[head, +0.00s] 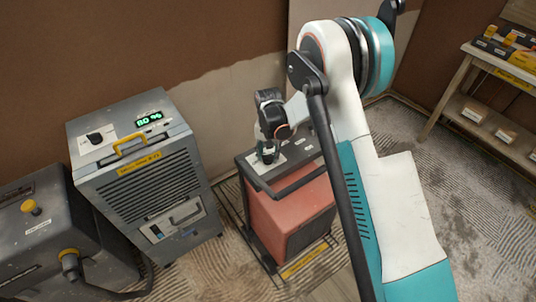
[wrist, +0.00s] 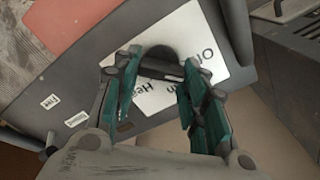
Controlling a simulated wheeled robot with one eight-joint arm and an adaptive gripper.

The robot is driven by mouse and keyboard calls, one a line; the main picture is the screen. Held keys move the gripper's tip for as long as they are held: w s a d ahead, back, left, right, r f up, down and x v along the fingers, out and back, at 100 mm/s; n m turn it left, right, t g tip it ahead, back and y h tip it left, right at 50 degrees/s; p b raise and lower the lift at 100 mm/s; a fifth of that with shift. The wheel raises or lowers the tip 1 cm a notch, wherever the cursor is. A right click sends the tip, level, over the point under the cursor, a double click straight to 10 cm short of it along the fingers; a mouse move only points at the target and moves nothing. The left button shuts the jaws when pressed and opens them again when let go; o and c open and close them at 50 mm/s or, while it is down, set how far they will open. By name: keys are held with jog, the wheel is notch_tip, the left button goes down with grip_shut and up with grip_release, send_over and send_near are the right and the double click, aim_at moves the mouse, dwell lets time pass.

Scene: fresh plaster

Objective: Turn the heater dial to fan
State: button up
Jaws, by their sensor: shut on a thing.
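The heater (head: 289,212) is a red box with a dark grey top and a bar handle, standing on the floor. Its white label plate (head: 297,150) is on the top. In the wrist view the label (wrist: 202,48) reads upside down, with "O…" and "Hea…" partly visible and another word mostly covered by a finger. The dark heater dial (wrist: 160,56) sits on this label. My gripper (head: 267,153) reaches down onto the heater top. In the wrist view its teal fingers (wrist: 160,74) are shut on the dial, one on each side. The dial's pointer direction cannot be told.
A grey dehumidifier-like unit (head: 150,190) with a green display and yellow handle stands left of the heater. A dark machine (head: 50,235) with a yellow knob is at far left. A wooden shelf (head: 465,82) stands at right. Patterned floor (head: 440,190) is clear at right.

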jog(key=m+b, duration=0.1)
jog(key=m, duration=0.3)
jog(key=shift+d+m, duration=0.1)
jog(key=shift+m, duration=0.2)
jog(key=shift+s+m+b, duration=0.1)
jog(key=shift+m+b, duration=0.55)
jog(key=shift+m, duration=1.25)
jog(key=o, duration=1.1)
jog(key=shift+c, duration=0.2)
notch_tip(320, 180, up, 12)
